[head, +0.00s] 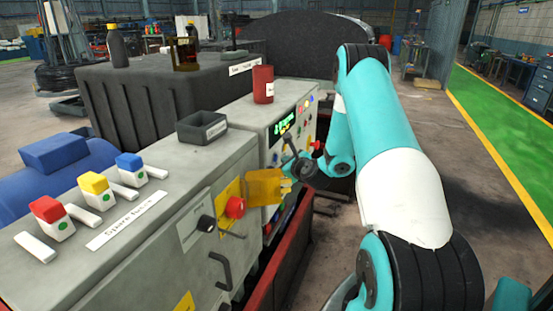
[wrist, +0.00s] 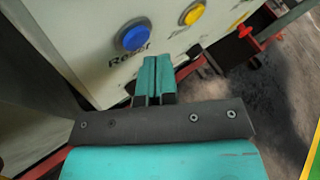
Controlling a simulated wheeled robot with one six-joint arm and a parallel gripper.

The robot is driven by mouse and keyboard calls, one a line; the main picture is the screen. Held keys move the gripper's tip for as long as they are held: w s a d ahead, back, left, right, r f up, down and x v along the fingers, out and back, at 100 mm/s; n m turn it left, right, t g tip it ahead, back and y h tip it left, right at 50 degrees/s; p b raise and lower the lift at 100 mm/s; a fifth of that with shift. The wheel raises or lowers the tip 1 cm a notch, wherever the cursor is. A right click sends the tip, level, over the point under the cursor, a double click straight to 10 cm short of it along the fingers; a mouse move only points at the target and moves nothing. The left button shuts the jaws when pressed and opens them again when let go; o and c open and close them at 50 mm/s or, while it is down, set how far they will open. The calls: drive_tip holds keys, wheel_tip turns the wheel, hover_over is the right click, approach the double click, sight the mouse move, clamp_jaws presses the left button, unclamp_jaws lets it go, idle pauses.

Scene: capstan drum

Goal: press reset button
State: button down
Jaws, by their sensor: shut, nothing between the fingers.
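In the head view my arm reaches the front of the grey cabinet; I cannot make out the blue button there.
A yellow button (wrist: 194,14) sits right of the blue one. In the head view, a grey cabinet (head: 150,190) carries a red knob (head: 235,207), a lit green display (head: 284,126) and an amber cover (head: 264,188). A red can (head: 263,84) stands on top. Open floor lies to the right.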

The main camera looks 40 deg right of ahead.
drive_tip(key=shift+w+a+p, duration=0.15)
drive_tip(key=shift+w+p, duration=0.2)
drive_tip(key=shift+p, duration=0.05)
drive_tip(key=shift+w+a+p, duration=0.15)
drive_tip(key=shift+w+p, duration=0.2)
drive_tip(key=shift+p, duration=0.15)
idle(0.6)
drive_tip(key=shift+s, duration=0.1)
idle(0.3)
drive_tip(key=shift+s+d+b, duration=0.3)
drive_tip(key=shift+s+b, duration=0.35)
drive_tip(key=shift+b, duration=0.05)
drive_tip(key=s+b, duration=0.1)
drive_tip(key=s+d+b, duration=0.1)
drive_tip(key=s, duration=0.1)
drive_tip(key=s+d+b, duration=0.1)
drive_tip(key=b, duration=0.1)
drive_tip(key=shift+s, duration=0.35)
drive_tip(key=shift+a, duration=0.15)
idle(0.5)
